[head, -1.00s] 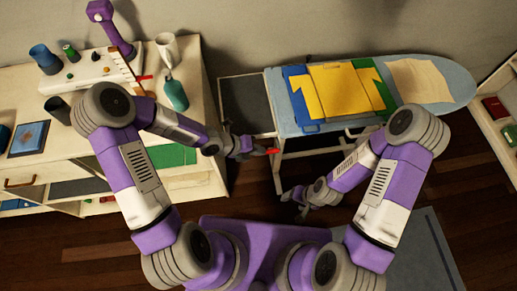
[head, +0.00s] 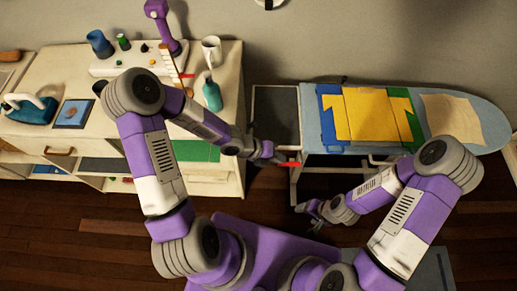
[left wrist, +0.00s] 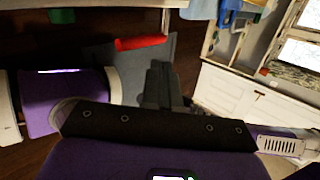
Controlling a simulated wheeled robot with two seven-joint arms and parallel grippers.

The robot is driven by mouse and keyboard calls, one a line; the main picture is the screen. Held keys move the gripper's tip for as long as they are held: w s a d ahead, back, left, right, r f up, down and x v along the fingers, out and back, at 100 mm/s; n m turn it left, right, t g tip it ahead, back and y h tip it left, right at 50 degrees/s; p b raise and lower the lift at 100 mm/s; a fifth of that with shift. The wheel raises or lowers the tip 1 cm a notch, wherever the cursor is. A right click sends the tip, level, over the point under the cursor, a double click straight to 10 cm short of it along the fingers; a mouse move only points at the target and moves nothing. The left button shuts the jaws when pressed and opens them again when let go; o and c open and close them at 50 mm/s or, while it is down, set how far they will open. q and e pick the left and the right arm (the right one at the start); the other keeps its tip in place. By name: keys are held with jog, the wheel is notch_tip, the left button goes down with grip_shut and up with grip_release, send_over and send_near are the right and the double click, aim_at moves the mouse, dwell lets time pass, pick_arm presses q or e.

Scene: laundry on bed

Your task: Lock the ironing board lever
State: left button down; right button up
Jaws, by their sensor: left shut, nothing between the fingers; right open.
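The ironing board (head: 470,115) stands at the right in the head view, with folded clothes on it. Its red lever (head: 291,164) sticks out sideways below the board's left end. It also shows in the left wrist view as a red bar (left wrist: 140,43). My left gripper (head: 278,157) is shut and empty, its tips close to the lever's left end; I cannot tell whether they touch. In the left wrist view the dark fingers (left wrist: 158,82) sit just below the lever. My right gripper (head: 312,212) is open and empty, below the board's left leg.
A dark panel (head: 276,112) extends left of the board. Wooden floor lies in front.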

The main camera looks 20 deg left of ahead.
pick_arm(q)
jog(key=a+f+p+v, duration=0.1)
jog(key=p+v, duration=0.4)
jog(key=v, duration=0.3)
jog(key=shift+s+a, duration=0.2)
jog(key=shift+a, duration=0.1)
jog(key=shift+d+f, duration=0.1)
jog(key=s+d+f+m+g+y, duration=0.1)
jog(key=s+f+m, duration=0.4)
jog(key=m, duration=1.2)
jog(key=s+d+f+m+g+y+b, duration=0.1)
jog(key=s+f+m+y, duration=0.2)
jog(key=m, duration=1.5)
jog(key=shift+s+d+f+m+g, duration=0.35)
jog(key=shift+s+f, duration=0.65)
jog(key=shift+f, duration=1.15)
